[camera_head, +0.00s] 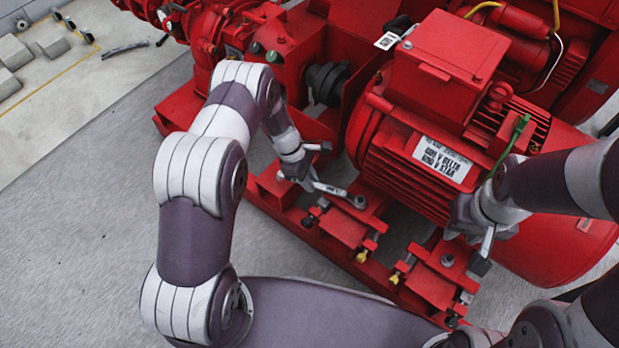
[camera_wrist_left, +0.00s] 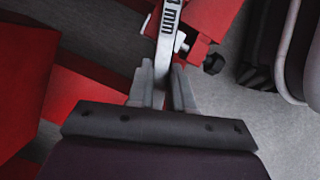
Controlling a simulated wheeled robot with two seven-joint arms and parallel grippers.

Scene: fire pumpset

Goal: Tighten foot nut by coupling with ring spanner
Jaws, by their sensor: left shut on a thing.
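My left gripper (camera_head: 303,178) is shut on the grey ring spanner (camera_head: 330,188), and the wrist view shows its fingers (camera_wrist_left: 166,88) on either side of the handle (camera_wrist_left: 168,30), which bears "mm" lettering. The spanner points right, its ring end over the red motor foot (camera_head: 371,212) nearest the coupling (camera_head: 327,83). The nut there is hidden by the ring, and I cannot tell whether the ring is seated around it. My right gripper (camera_head: 486,236) is beside the motor's right lower side, apart from the spanner; its jaw opening is unclear.
The red finned motor (camera_head: 420,165) stands behind the spanner. Another motor foot with a nut (camera_head: 447,260) lies to the right. Yellow-tipped bolts (camera_head: 362,256) stick out at the front of the red base frame (camera_head: 278,205). The grey floor at left is open.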

